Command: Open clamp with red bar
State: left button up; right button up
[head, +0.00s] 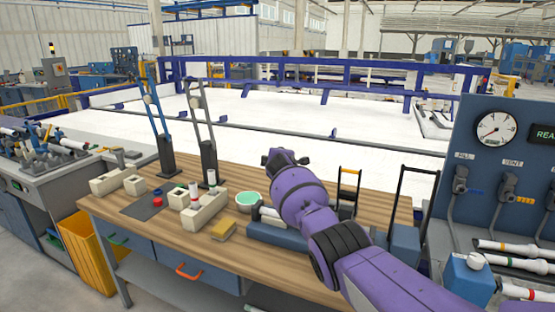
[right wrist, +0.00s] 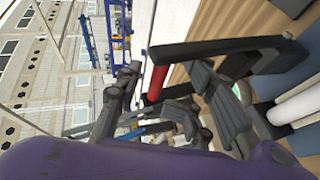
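The red bar (right wrist: 157,83) of a clamp shows in the right wrist view, at the end of a dark handle frame (right wrist: 225,46) that runs right toward the wooden bench. In the head view that bar is hidden behind my purple right arm. My right gripper (right wrist: 170,88) has its fingers apart, with the red bar showing in the gap between them; I cannot tell whether they touch it. In the head view the right gripper (head: 284,158) is above the bench, partly hidden by its own wrist. My left gripper is not in view.
A mint bowl (head: 248,200), a yellow sponge (head: 223,231) and cream blocks stand left on the workbench (head: 150,235). A gauge panel (head: 500,150) is at right.

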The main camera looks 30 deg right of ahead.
jog(key=shift+s+d+r, duration=0.2)
jog(key=shift+d+r, duration=0.15)
jog(key=shift+d, duration=0.15)
jog(key=v, duration=1.2)
jog(key=shift+a+f, duration=0.25)
jog(key=shift+a, duration=0.15)
